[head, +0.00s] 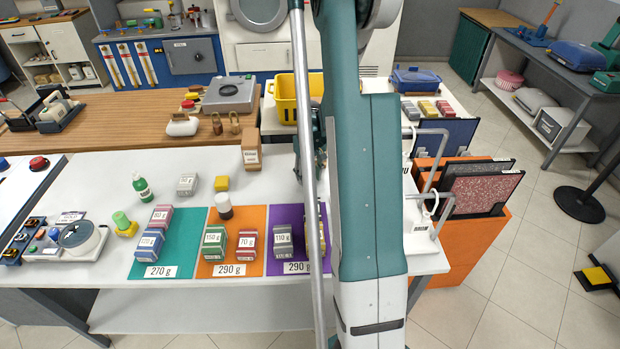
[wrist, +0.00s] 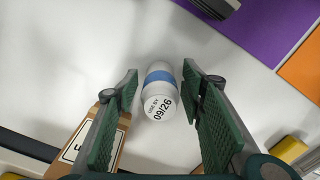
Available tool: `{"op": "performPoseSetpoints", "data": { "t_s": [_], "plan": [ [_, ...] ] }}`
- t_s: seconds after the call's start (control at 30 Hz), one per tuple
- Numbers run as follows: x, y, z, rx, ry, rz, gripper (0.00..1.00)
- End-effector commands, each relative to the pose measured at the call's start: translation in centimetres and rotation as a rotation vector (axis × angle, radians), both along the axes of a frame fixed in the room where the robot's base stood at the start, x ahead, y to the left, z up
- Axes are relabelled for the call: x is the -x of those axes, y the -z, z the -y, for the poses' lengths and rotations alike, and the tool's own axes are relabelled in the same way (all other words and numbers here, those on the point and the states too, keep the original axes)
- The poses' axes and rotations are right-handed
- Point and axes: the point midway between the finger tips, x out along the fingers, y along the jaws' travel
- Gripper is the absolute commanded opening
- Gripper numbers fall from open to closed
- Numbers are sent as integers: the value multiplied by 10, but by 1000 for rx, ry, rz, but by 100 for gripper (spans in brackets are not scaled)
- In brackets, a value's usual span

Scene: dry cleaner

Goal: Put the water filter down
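The water filter (wrist: 160,92) is a small white cylinder with a blue band. Its end, marked "USE BY 09/26", faces the wrist camera. It is between the two green ribbed fingers of my gripper (wrist: 161,72) over the white tabletop (wrist: 80,40). A gap shows on each side of the filter, so the fingers look open around it. Whether its far end rests on the table is hard to tell.
A brown box (wrist: 105,140) is close by the left finger. A yellow object (wrist: 288,150) is beyond the right finger. Purple (wrist: 250,25) and orange (wrist: 305,65) mats lie at upper right. In the head view, several labelled blocks stand on the teal (head: 180,255), orange and purple mats.

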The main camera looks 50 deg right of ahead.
Motion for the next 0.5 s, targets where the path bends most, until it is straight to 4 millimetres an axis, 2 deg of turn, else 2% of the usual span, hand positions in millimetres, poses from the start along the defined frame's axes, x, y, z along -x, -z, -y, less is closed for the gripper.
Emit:
{"op": "performPoseSetpoints", "data": {
  "t_s": [0.33,0.5],
  "plan": [
    [0,-3,0,0,0,0,40],
    [0,-13,0,0,0,0,40]
  ]
}}
